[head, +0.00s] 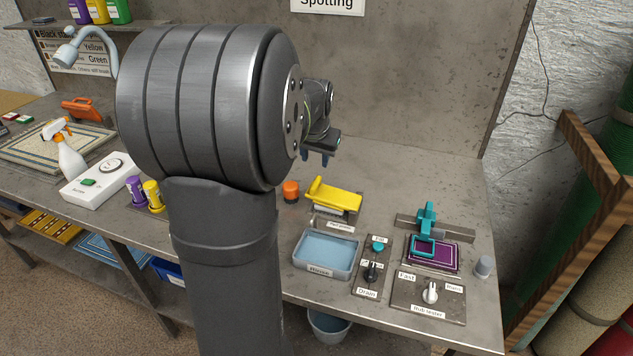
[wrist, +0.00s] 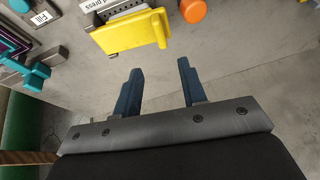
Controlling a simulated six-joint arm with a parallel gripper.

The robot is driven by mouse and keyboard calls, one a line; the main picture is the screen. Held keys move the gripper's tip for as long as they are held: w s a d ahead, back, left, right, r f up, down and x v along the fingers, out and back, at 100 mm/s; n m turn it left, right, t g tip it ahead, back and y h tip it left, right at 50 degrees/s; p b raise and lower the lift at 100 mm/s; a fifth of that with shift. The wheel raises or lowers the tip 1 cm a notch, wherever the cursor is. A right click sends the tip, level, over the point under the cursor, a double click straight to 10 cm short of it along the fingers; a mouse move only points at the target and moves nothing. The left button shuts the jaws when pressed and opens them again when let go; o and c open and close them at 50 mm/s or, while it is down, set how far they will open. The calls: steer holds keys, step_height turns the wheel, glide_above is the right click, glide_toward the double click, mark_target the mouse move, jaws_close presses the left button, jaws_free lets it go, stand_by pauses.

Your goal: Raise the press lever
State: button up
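The press lever is a yellow, flat-plated handle (head: 334,196) on a small grey base labelled as a press, right of centre on the bench. It lies low over the base. In the wrist view the yellow lever (wrist: 131,32) is at the top, just beyond my fingers. My gripper (wrist: 158,85) is open, with two blue fingers spread apart and nothing between them. In the head view my gripper (head: 318,157) hangs above and behind the lever, apart from it and partly hidden by my arm.
An orange knob-like cylinder (head: 291,191) stands left of the lever. A rinse tray (head: 325,271) with water is in front. A teal-handled scrubber (head: 424,225) over a purple rug and a control panel (head: 429,297) are to the right. The bench behind the lever is clear up to the wall.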

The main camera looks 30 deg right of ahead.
mark_target(316, 182)
steer(key=x, duration=1.3)
jaws_close()
